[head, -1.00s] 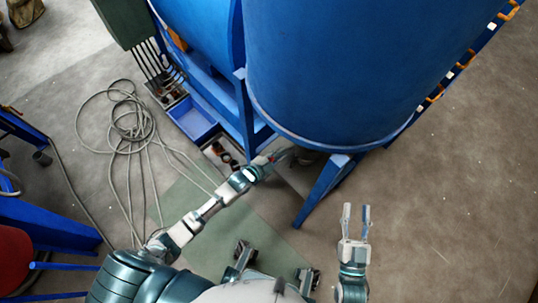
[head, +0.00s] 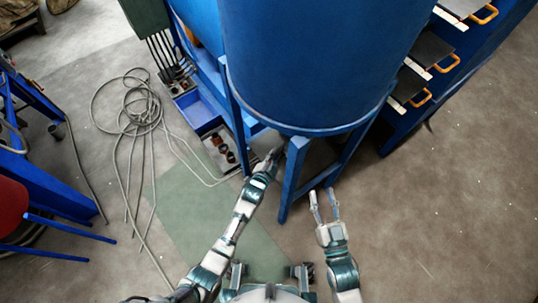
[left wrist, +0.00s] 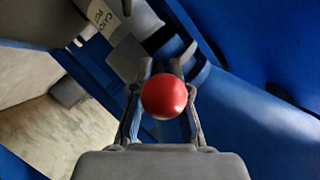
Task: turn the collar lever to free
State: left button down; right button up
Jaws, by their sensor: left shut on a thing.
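In the left wrist view a red ball knob (left wrist: 164,96) sits between the fingers of my left gripper (left wrist: 163,100), which is shut on it. A grey collar with a pale lettered label (left wrist: 103,16) is just beyond it. In the head view my left gripper (head: 272,158) reaches under the blue drum (head: 305,70) beside the stand's leg; the knob is hidden there. My right gripper (head: 325,207) is open and empty, in front of the stand and to the right of its front leg.
Blue stand legs (head: 291,180) stand between my two grippers. A blue bin (head: 197,110) and a tray with dark round parts (head: 221,150) are left of the stand. A grey hose (head: 128,150) lies coiled on the floor. A rack with orange handles (head: 420,98) stands right; the floor at lower right is clear.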

pick_arm(q)
jog(key=shift+s+d+f, duration=0.2)
jog(key=shift+s+f, duration=0.05)
jog(key=c, duration=1.2)
grip_release()
jog(key=shift+a+f, duration=0.1)
jog(key=shift+a, duration=0.2)
jog(key=v, duration=1.2)
jog(key=shift+d, duration=0.1)
